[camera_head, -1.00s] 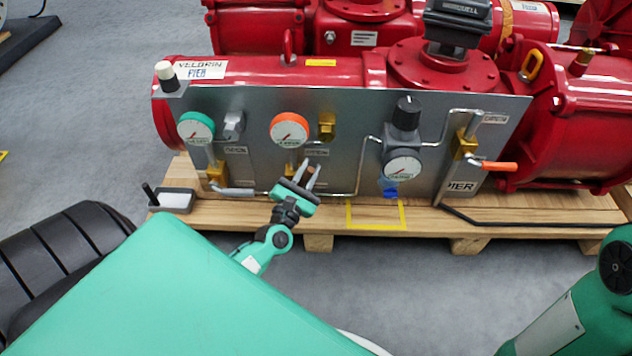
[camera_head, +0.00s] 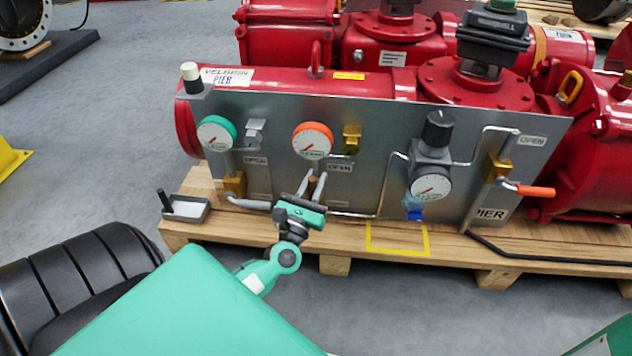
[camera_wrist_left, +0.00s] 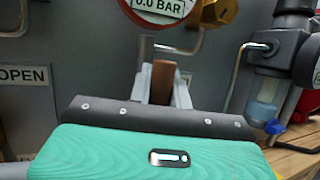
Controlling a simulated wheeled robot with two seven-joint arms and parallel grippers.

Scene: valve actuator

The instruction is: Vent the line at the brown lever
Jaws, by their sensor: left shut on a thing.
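The brown lever (camera_head: 313,185) is on the grey panel, below the orange-rimmed gauge (camera_head: 312,140). In the left wrist view the brown lever (camera_wrist_left: 163,83) stands upright between my fingers, with its lower end hidden by the gripper body. My left gripper (camera_head: 315,187) is shut on the lever, one finger on each side. The gauge's lower part also shows in the left wrist view (camera_wrist_left: 160,8) and reads 0.0 BAR. My right gripper is out of view.
The panel (camera_head: 385,115) stands on a wooden pallet (camera_head: 345,245) before red machinery. An orange lever (camera_head: 535,191) is at the right, a grey lever (camera_head: 250,203) at the left. The regulator (camera_head: 432,160) and tubing are right of my gripper. A small tray (camera_head: 187,209) lies at the pallet's left.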

